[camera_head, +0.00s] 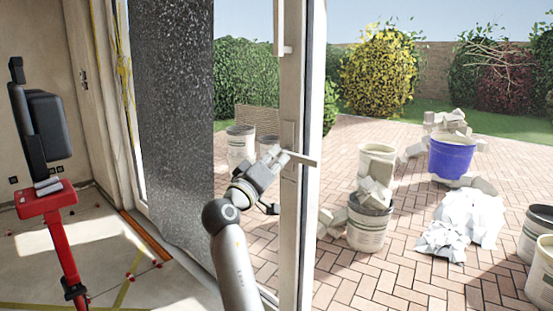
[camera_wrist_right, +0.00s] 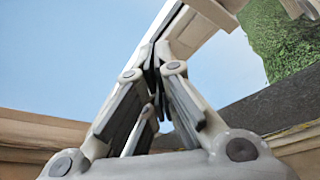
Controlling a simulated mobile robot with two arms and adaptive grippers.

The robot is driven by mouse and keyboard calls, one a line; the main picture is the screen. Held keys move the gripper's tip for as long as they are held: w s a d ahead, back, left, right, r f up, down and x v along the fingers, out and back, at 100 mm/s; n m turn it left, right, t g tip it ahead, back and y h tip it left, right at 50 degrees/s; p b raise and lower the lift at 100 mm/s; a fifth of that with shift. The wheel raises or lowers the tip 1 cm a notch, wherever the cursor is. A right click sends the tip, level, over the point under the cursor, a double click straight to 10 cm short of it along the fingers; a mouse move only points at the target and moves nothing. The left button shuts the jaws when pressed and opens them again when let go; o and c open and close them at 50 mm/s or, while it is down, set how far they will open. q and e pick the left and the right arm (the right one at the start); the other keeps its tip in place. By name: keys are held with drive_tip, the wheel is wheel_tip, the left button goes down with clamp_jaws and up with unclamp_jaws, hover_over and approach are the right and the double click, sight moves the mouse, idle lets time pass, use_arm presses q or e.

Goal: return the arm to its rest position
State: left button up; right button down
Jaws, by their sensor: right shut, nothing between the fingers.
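My right arm rises from the bottom middle of the head view, grey-white with a dark joint. Its right gripper (camera_head: 277,160) is raised beside the white door frame (camera_head: 293,215), close to the light door handle (camera_head: 307,160). I cannot tell whether the fingertips touch the handle. In the right wrist view the fingers (camera_wrist_right: 155,62) meet with nothing held between them. A pale bar lies beyond the fingertips there, against sky. My left gripper is not in view.
A dark speckled panel (camera_head: 172,120) stands left of the arm. A red stand (camera_head: 55,215) with a black device is at far left. Outside, a blue bucket (camera_head: 452,156), rubble bags (camera_head: 468,218) and several pale buckets stand on brick paving. Open paving lies between them.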

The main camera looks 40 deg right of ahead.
idle(0.3)
